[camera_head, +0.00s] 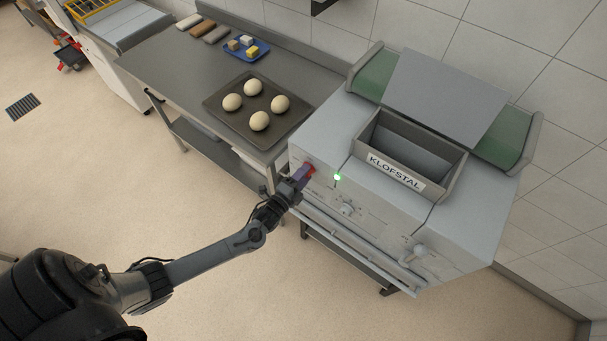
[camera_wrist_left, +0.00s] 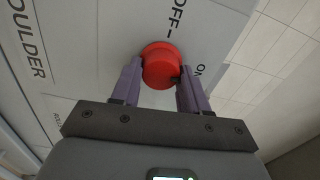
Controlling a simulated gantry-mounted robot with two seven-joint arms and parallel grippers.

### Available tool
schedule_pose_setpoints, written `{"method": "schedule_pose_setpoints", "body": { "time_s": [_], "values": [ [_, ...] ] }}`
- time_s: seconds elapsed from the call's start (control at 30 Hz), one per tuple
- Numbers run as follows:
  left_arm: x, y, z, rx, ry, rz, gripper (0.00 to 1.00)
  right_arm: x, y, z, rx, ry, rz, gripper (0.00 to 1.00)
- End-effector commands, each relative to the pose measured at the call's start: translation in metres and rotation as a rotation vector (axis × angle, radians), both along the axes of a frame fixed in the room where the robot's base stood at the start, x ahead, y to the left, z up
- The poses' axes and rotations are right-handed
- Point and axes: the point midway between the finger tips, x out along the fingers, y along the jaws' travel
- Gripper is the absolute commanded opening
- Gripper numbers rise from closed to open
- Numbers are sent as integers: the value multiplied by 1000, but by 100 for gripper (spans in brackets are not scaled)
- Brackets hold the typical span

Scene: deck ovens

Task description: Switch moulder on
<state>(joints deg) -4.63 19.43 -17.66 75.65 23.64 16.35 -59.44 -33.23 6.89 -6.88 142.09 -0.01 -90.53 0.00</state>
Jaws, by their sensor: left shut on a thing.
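The moulder (camera_head: 465,215) is the large grey machine at the right, labelled KLOFSTAL. A green light (camera_head: 337,177) glows on its front top edge. Its red knob (camera_head: 309,170) is at the left end of the front; in the left wrist view the red knob (camera_wrist_left: 161,66) sits on a panel marked OFF and ON. My left gripper (camera_head: 301,176) is at the knob; in the left wrist view its two purple fingers stand on either side of the knob, shut on it. The fingers hide part of the knob. My right gripper is not in view.
A steel table (camera_head: 185,85) stands left of the moulder. It holds a dark tray (camera_head: 232,117) with several dough balls, a blue tray (camera_head: 232,48) with small blocks, and several loaves (camera_head: 202,28).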

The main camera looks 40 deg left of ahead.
Motion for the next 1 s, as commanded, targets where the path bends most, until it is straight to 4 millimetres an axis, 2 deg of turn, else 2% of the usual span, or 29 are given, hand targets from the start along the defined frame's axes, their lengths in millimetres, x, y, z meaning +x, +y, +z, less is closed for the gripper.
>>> {"method": "schedule_pose_setpoints", "body": {
  "time_s": [0.3, 0.77, 0.8, 0.93, 1.0],
  "values": [
    [0, 0, 0, 96, 7, 0, 14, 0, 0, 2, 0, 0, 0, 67],
    [0, 0, -1, 106, 8, 0, 14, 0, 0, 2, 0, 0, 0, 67],
    [0, 0, -1, 106, 8, 0, 49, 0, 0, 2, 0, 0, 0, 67],
    [0, 0, -1, 106, 8, 0, 69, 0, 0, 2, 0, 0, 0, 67],
    [0, 0, -1, 105, 8, 0, 69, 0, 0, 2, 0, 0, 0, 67]
  ]
}}
